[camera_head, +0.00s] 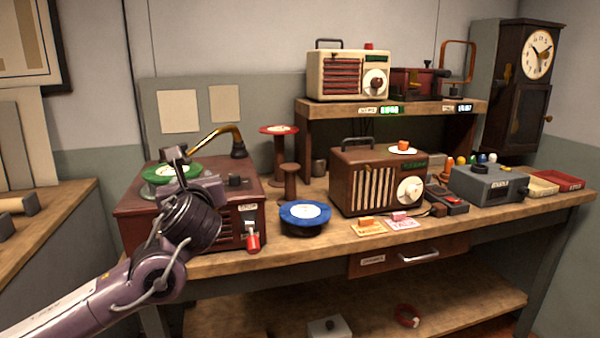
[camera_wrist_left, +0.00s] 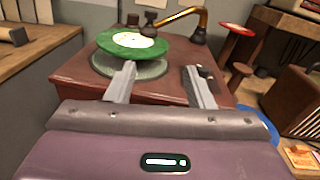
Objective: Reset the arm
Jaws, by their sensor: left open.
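My left arm (camera_head: 105,292) reaches in from the lower left in the head view. Its gripper (camera_head: 176,153) is over the left part of the brown record player, next to the green record (camera_head: 160,175). In the left wrist view the gripper (camera_wrist_left: 161,88) has its two fingers apart, with nothing between them. Beyond the fingertips, the green record (camera_wrist_left: 128,40) lies on the turntable of the brown record player (camera_wrist_left: 80,75). My right arm and gripper are not in view.
A curved brass tonearm (camera_head: 218,133) rises over the player. A blue record (camera_head: 304,214), a brown radio (camera_head: 348,180) and a grey device (camera_head: 485,182) stand on the bench. A raised shelf (camera_head: 440,108) holds a cream radio (camera_head: 348,75). Open air lies in front of the bench.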

